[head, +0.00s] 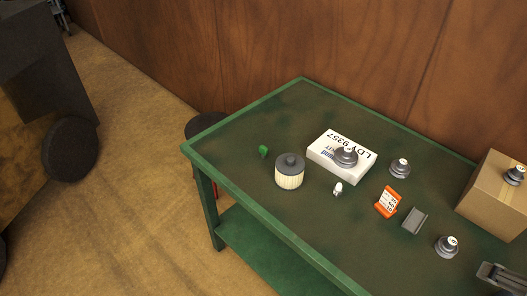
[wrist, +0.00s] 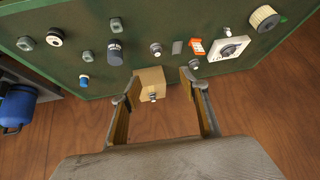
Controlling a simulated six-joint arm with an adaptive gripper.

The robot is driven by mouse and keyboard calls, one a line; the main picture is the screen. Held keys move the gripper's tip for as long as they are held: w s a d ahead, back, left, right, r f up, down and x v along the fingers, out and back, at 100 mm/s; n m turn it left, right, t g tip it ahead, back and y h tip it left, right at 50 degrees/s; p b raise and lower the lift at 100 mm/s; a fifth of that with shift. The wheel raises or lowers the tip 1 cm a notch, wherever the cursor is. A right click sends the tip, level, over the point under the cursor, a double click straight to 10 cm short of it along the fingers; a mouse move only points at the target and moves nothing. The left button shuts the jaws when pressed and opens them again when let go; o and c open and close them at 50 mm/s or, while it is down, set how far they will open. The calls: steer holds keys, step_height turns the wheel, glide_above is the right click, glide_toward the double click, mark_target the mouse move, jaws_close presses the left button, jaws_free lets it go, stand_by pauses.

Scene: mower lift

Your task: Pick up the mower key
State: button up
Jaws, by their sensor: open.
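No thing in view is clearly recognisable as the mower key. A small green piece (head: 263,151), perhaps the key, lies on the green table (head: 237,140) left of the pale filter (head: 289,176); it is too small to be sure. My gripper (wrist: 157,88) is open and empty in the wrist view, with its fingers apart on either side of the cardboard box (wrist: 151,79), which appears beyond them. A grey metal part at the head view's lower right edge may be part of my gripper. The green piece is far from it.
A white box (head: 326,168) with a grey knob on it, an orange labelled packet (head: 388,201), a small grey block (head: 415,220) and more grey knobs (head: 447,246) stand on the table. The cardboard box stands near the wooden wall. The table's left corner is fairly clear.

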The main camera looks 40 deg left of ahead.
steer(key=w+a+r+n+t+y, duration=0.15)
steer(key=w+a+r, duration=0.25)
steer(key=w+a, duration=0.65)
steer(key=w+a+r+n+t+y, duration=0.1)
steer(key=w+a+r+y, duration=0.25)
steer(key=w+a, duration=0.7)
steer(key=w+a+f+t+y, duration=0.1)
steer(key=w+a+f, duration=0.15)
steer(key=a, duration=0.85)
steer(key=w+a+f+t, duration=0.1)
steer(key=w+a, duration=0.2)
steer(key=a, duration=0.9)
steer(key=s+a+f+m+t+h, duration=0.15)
steer(key=s+a+f, duration=0.25)
steer(key=a+f, duration=1.1)
steer(key=s+a+f+h, duration=0.1)
steer(key=s+a+f, duration=0.1)
steer(key=s+f, duration=0.2)
steer(key=s+a+f+h, duration=0.1)
steer(key=s+f, duration=0.4)
steer(key=f, duration=0.3)
steer(key=s+a+f+h, duration=0.2)
steer(key=s+f, duration=0.2)
steer(key=f, duration=0.2)
steer(key=shift+s+a+f+t, duration=0.15)
steer(key=shift+s+a+t, duration=0.05)
steer(key=shift+a+t, duration=0.2)
